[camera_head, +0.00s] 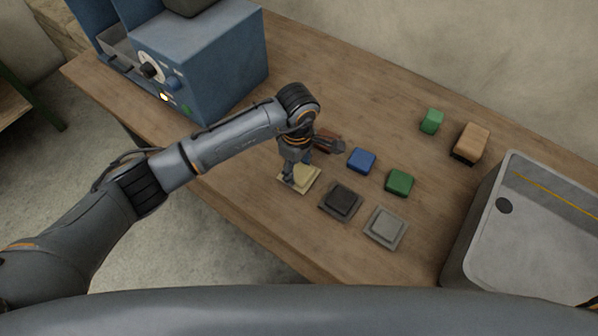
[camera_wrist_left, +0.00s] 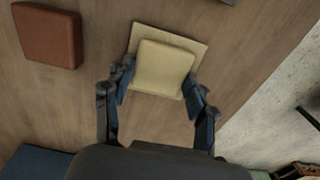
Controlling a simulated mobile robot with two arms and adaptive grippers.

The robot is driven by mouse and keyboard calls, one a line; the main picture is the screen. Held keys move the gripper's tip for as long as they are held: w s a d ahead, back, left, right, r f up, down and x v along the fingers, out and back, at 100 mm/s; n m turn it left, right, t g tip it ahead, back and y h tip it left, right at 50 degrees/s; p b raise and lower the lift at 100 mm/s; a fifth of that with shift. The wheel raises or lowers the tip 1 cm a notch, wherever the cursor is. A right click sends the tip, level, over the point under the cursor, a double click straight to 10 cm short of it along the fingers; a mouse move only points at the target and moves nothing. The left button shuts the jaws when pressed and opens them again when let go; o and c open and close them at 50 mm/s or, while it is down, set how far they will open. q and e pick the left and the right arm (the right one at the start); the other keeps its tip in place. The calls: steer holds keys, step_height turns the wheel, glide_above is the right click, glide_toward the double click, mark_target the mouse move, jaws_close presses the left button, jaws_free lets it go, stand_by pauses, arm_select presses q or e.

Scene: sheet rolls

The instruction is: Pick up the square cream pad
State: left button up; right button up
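The square cream pad (camera_head: 304,174) lies on a slightly larger pale square plate (camera_head: 306,190) near the table's front edge. My left gripper (camera_head: 297,182) is above it, pointing down and covering part of it. In the left wrist view the pad (camera_wrist_left: 161,68) sits between the spread fingertips of my left gripper (camera_wrist_left: 158,82), with one finger at each side. The fingers are wide apart and close to the pad's edges; I cannot tell if they touch it. My right gripper is not in view.
A dark pad (camera_head: 342,200) and a grey pad (camera_head: 384,228) lie to the right. Blue (camera_head: 361,160), green (camera_head: 399,182) and reddish-brown (camera_wrist_left: 48,35) blocks are nearby. A blue machine (camera_head: 215,60) stands at the back left, a grey box (camera_head: 530,230) at the right.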

arm_select(q)
steer(key=c, duration=0.4)
steer(key=shift+c, duration=0.2)
